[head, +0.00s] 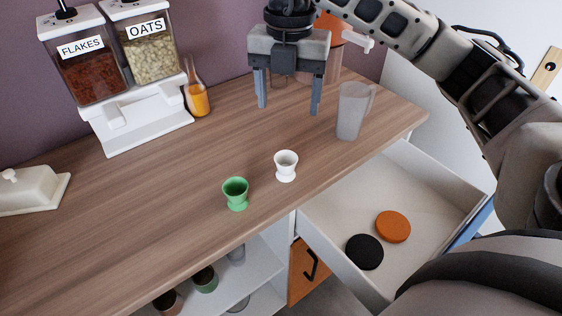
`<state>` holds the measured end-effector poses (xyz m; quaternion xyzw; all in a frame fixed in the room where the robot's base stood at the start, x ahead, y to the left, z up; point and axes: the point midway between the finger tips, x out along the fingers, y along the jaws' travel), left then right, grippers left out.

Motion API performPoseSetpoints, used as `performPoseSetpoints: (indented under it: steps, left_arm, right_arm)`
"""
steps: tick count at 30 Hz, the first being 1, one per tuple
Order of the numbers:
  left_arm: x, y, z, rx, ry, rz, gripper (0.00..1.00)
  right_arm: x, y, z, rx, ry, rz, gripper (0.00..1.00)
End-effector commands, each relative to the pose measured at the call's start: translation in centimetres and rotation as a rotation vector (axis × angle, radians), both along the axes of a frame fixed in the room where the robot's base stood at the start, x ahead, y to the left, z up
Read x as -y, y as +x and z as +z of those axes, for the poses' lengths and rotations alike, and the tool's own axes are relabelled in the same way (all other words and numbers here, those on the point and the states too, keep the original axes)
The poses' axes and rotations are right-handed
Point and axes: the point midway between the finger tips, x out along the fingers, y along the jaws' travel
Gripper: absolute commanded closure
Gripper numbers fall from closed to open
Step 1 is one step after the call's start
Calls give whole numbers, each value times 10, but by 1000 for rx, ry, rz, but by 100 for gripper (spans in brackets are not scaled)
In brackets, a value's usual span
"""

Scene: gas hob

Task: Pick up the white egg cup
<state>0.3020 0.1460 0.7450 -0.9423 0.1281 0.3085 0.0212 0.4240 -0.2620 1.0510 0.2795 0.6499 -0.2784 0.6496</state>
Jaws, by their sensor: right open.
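The white egg cup (286,166) stands upright on the wooden counter, near its front edge and close to the middle of the head view. A green egg cup (236,193) stands to its left and a little nearer the front. My right gripper (288,108) is above the counter, behind and above the white egg cup in the picture. Its two fingers point down and are apart, with nothing between them. It does not touch the egg cup. My left gripper is not in the head view.
A translucent pitcher (351,111) stands to the right. A juice bottle (197,97) and a white cereal dispenser (135,122) stand at the back left, a butter dish (30,192) far left. An open drawer (330,208) holds an orange disc (393,227) and a black disc (364,252).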

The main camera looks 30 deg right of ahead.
Motion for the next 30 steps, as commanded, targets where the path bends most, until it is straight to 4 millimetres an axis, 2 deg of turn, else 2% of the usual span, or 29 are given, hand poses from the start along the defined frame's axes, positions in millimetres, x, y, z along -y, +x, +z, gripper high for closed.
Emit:
performPoseSetpoints:
  steps: [7,12,22,30]
  left_arm:
    - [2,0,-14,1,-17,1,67]
    - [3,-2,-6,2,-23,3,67]
    - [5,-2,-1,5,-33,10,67]
    - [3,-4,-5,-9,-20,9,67]
  right_arm:
    - [0,-2,-54,-8,-3,-1,31]
    - [0,-1,-83,-5,-3,-1,31]
    - [-1,-1,-111,-4,-3,0,31]
    - [-3,-1,-149,-4,-2,1,31]
